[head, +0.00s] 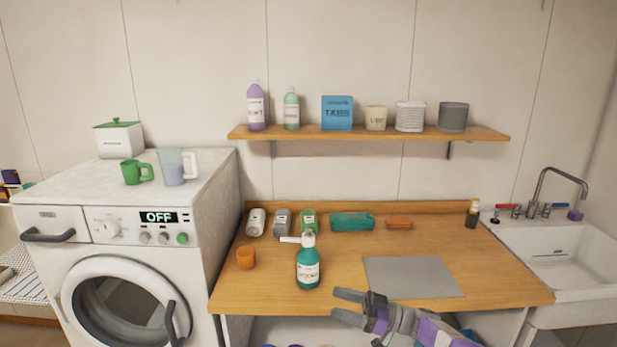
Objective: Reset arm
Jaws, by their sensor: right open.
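My right gripper (356,306) is at the front edge of the wooden counter (500,265), in the lower middle of the head view. Its two dark fingers are apart and point left, with nothing between them. A teal pump bottle (308,265) stands upright on the counter, to the left of and beyond the fingers, apart from them. A grey mat (412,277) lies flat just beyond the gripper. My left gripper is not in the picture.
Several small containers, a teal pack (352,222) and a dark bottle (473,214) line the counter's back. A wall shelf (370,133) hangs above. A washing machine (120,235) is left, a sink (560,255) right.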

